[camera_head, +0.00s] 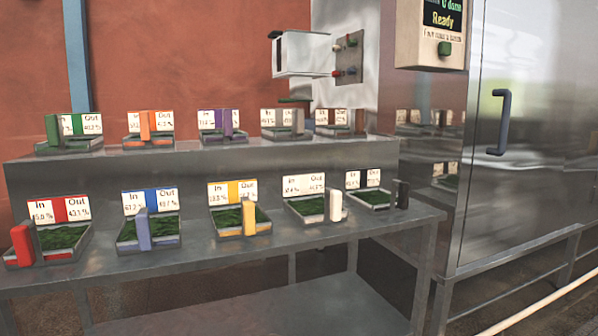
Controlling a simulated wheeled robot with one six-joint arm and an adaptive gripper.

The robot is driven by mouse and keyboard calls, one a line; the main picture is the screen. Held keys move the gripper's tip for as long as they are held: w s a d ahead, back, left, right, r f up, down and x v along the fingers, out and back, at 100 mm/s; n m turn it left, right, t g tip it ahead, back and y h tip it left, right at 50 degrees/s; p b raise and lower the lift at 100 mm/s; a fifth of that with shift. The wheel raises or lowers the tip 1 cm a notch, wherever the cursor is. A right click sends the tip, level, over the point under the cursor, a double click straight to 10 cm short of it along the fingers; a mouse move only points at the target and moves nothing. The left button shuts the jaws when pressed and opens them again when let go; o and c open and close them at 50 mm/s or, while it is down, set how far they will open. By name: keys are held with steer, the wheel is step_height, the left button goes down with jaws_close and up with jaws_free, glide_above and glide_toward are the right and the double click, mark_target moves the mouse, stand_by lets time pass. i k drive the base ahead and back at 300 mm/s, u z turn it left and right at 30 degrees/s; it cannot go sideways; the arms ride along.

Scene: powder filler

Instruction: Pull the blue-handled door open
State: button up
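The door (530,190) is a large, shiny metal panel on the right side of the view. A dark blue, bracket-shaped handle (504,122) stands upright on it, near the panel's left edge. The door looks closed against the metal cabinet (408,185) on its left; a thin vertical seam runs between them. The right end of the door lies outside the picture. My gripper is not in view, and nothing touches the handle.
A two-level metal table (340,235) fills the left and middle, bearing several small labelled trays with coloured handles. A control box (430,35) reading "Ready" has a green button (444,48). A metal rail (515,290) runs below the door; a pale bar (545,312) crosses lower right.

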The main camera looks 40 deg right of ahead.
mark_target(534, 164)
steer(key=z, duration=3.3)
steer(key=i, duration=1.6)
steer(key=u, duration=0.2)
